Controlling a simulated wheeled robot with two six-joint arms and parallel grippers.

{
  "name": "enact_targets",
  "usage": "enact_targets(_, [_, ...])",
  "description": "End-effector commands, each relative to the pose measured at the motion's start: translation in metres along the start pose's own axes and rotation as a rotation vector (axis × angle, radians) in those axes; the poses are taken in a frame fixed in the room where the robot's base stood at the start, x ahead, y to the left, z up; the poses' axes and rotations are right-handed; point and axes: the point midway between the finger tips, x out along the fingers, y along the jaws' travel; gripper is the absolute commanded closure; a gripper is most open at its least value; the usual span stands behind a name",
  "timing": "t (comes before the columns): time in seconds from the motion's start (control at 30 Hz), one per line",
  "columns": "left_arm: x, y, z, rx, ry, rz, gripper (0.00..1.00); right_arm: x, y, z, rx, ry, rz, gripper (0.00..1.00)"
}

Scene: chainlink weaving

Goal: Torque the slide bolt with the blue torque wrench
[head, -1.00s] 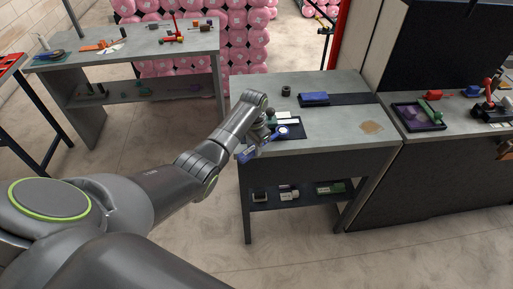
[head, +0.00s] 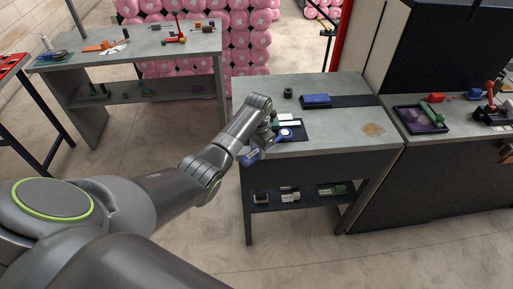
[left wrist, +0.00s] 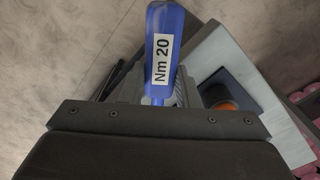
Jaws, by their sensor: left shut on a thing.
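My left gripper (head: 268,142) is shut on the blue torque wrench (head: 252,157) over the front left edge of the grey workbench. In the left wrist view the blue handle (left wrist: 165,20) sticks out beyond my gripper, with a white label reading "Nm 20". The wrench's far end is hidden by my gripper. A blue and white round piece (head: 286,134) lies on a dark mat just right of the gripper. I cannot make out the slide bolt for certain. My right gripper is not in view.
The workbench (head: 340,118) has clear room at its front middle. A blue box (head: 316,100) and a small dark cylinder (head: 288,92) stand toward the back. A dark tray (head: 420,118) sits on the right-hand bench. Another bench (head: 130,55) stands at the back left.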

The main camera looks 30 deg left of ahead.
Motion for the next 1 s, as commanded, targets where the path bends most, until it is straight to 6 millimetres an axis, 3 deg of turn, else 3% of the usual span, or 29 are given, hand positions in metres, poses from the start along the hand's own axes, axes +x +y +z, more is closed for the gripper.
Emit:
enact_targets(0.33, [-0.004, 0.0, -0.001, 0.0, 0.003, 0.0, 1.0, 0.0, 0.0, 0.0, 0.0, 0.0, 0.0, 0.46])
enact_targets(1.0, [-0.051, 0.0, -0.001, 0.0, 0.003, 0.0, 1.0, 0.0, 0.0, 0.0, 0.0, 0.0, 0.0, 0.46])
